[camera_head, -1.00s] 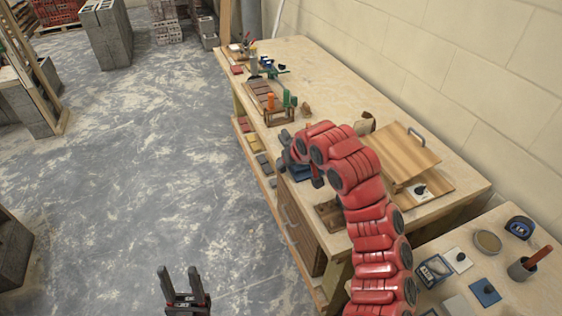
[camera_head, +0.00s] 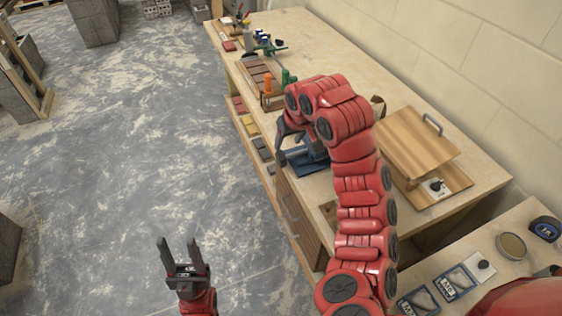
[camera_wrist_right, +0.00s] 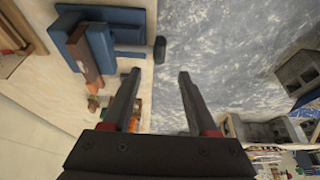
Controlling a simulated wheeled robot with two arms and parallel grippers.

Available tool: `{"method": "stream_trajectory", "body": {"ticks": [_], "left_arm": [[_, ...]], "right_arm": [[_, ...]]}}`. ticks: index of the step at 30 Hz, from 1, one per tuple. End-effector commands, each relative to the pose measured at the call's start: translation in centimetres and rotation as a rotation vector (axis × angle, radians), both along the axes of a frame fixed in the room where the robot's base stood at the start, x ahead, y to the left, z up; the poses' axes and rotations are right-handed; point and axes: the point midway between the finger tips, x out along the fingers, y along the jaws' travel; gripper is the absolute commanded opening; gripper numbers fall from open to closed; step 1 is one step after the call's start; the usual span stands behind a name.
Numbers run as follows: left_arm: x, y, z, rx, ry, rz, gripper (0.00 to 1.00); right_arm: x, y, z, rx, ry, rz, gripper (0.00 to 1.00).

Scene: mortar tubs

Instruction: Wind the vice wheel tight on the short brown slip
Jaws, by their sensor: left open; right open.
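The blue vice (camera_head: 308,160) sits at the near-left edge of the long bench, partly hidden by my right arm in the head view. In the right wrist view the vice (camera_wrist_right: 100,42) shows at the upper left, with a brown slip (camera_wrist_right: 84,60) at its jaws. A grey screw with a dark round end, likely the vice wheel (camera_wrist_right: 159,49), sticks out from it. My right gripper (camera_wrist_right: 159,74) is open and empty, with the wheel just beyond its fingertips, between them in the picture. My left gripper (camera_head: 180,245) is open and empty over the floor.
A wooden tray of brown slips (camera_head: 258,78) with orange and green items stands further along the bench. A wooden board with a handle (camera_head: 415,145) lies to the right. Coloured pieces (camera_head: 250,130) lie on the shelf below.

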Motion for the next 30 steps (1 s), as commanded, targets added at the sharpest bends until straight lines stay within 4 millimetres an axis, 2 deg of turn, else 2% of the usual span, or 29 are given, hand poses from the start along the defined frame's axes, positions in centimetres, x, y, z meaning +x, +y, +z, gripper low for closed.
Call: {"method": "stream_trajectory", "body": {"ticks": [9,12,18,24,30], "left_arm": [[0.0,0.0,-1.9,0.000,-0.001,0.000,0.50],[0.0,0.0,-1.9,0.000,-0.001,0.000,0.50],[0.0,0.0,-0.7,0.000,-0.001,0.000,0.50],[0.0,0.0,-0.4,0.000,-0.001,0.000,0.50],[0.0,0.0,-0.4,0.000,-0.001,0.000,0.50]], "right_arm": [[1.8,0.6,-4.8,0.004,0.001,0.000,0.59],[2.6,0.9,-7.1,0.001,0.008,-0.001,0.59],[3.9,1.3,-10.1,0.002,0.006,-0.002,0.59],[4.6,1.5,-11.7,0.002,0.003,-0.002,0.59],[4.8,1.6,-12.1,0.000,0.000,-0.001,0.59]]}}
